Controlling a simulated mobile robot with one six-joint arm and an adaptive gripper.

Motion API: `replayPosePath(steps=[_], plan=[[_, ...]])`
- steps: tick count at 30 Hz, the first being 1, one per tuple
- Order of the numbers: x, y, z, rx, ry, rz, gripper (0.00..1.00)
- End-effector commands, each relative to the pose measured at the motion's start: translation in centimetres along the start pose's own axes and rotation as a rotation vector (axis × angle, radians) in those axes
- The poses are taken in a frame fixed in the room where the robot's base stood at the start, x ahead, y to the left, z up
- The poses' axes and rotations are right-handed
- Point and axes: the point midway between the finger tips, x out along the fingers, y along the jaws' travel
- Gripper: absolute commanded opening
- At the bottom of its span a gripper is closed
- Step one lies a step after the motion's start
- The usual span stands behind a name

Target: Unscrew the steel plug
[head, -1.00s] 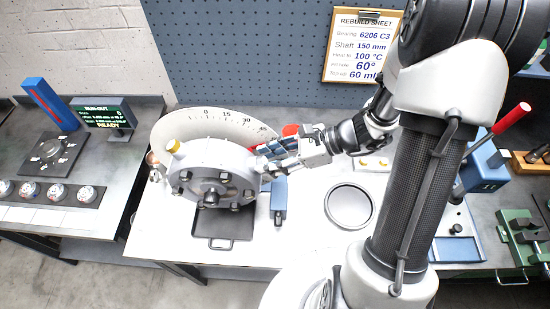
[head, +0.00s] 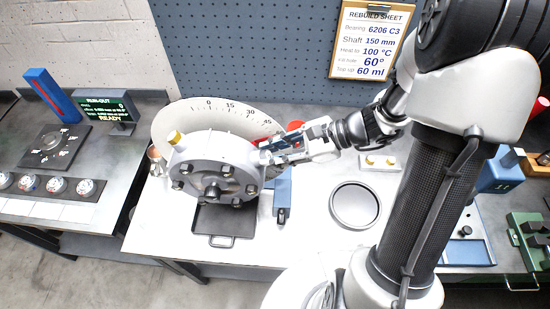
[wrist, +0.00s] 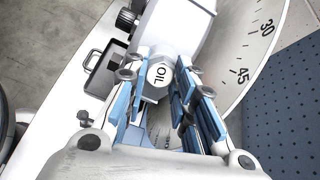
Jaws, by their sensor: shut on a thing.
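The grey round housing (head: 228,160) stands on the bench with dark bolts around its face. A light grey plug marked OIL (wrist: 160,72), which I take for the steel plug, sits at its right side. My gripper (head: 270,153) reaches it from the right; in the wrist view its blue-padded fingers (wrist: 162,90) are on both sides of the plug, shut on it. The fingers hide the plug in the head view. Whether the thread is still engaged cannot be seen. A brass-coloured plug (head: 175,138) is at the housing's upper left.
A dark tray (head: 215,240) lies under the housing. A blue tool (head: 282,198) and a round dish (head: 335,213) lie to the right. An angle dial (head: 190,108) stands behind the housing, with a red object (head: 295,126) near it. The front right bench is mostly clear.

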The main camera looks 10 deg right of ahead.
Motion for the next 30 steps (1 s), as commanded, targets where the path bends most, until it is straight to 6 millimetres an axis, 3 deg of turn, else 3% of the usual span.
replayPosePath(steps=[1, 12, 30], plan=[[0.39, 0.07, -0.7, -0.071, 0.001, -0.004, 0.02], [0.33, 0.14, -0.69, -0.582, 0.003, -0.002, 0.02], [0.15, 0.11, -0.49, -1.302, 0.002, -0.001, 0.02]])
